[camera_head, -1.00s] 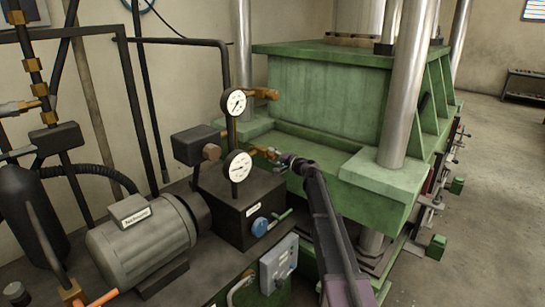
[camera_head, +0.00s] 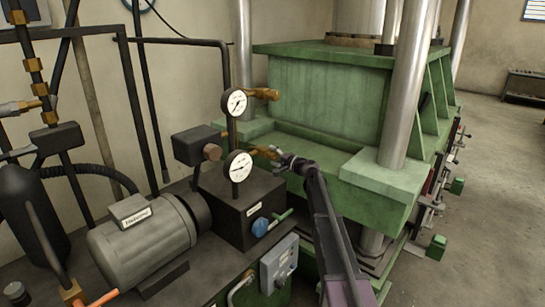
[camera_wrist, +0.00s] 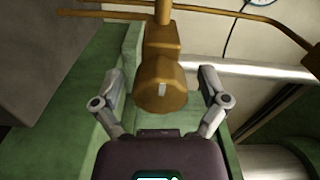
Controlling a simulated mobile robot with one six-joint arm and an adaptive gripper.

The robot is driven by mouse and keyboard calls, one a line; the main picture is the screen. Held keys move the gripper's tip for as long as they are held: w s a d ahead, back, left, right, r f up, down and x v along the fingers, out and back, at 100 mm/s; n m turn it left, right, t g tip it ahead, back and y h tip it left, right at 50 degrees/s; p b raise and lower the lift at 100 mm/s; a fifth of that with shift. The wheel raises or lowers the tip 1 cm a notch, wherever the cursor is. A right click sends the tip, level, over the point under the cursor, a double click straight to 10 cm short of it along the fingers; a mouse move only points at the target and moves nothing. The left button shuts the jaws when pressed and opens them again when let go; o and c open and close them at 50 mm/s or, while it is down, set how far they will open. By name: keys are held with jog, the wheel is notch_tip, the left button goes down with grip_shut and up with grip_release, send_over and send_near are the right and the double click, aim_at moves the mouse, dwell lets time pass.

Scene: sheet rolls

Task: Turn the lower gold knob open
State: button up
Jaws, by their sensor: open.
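The lower gold knob (camera_head: 273,154) sticks out to the right beside the lower white gauge (camera_head: 238,166) in the head view. In the wrist view the gold knob (camera_wrist: 161,88) shows its round end face with a pale upright mark, and its stem runs up to a gold pipe. My gripper (camera_head: 285,160) is right at this knob from the right. In the wrist view my gripper (camera_wrist: 160,88) is open, with one finger on each side of the knob and visible gaps between. The upper gold knob (camera_head: 264,94) sits beside the upper gauge (camera_head: 234,103).
A black box (camera_head: 240,205) with a blue knob (camera_head: 261,227) stands below the gauges. A grey motor (camera_head: 150,245) is to the left. The green press (camera_head: 330,100) fills the space behind and right, with a steel column (camera_head: 405,85) near my arm.

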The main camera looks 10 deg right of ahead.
jog(key=shift+s, duration=0.1)
jog(key=v, duration=1.2)
dwell(0.4)
jog(key=s+a+f+n+g+h, duration=0.1)
jog(key=s+a+f+n+g, duration=0.2)
jog(key=s, duration=0.4)
jog(key=s+a+f+n+g+h, duration=0.1)
jog(key=s+a+f+g+h, duration=0.2)
jog(key=s+f, duration=0.35)
jog(key=s+a+f+n+g, duration=0.2)
jog(key=s+a+f+g, duration=0.15)
jog(key=s, duration=0.35)
jog(key=s+d+f+g+h, duration=0.1)
jog(key=s+f+h, duration=0.1)
jog(key=s, duration=0.4)
jog(key=s+d+f+n+g+h, duration=0.1)
jog(key=s+d+h, duration=0.1)
jog(key=s, duration=0.4)
jog(key=s+d+f+g+h, duration=0.1)
jog(key=s+f+h, duration=0.1)
jog(key=s+h, duration=0.2)
jog(key=s, duration=0.3)
jog(key=shift+d+f+n+g, duration=0.3)
jog(key=shift+n+g, duration=0.05)
jog(key=shift+n, duration=0.05)
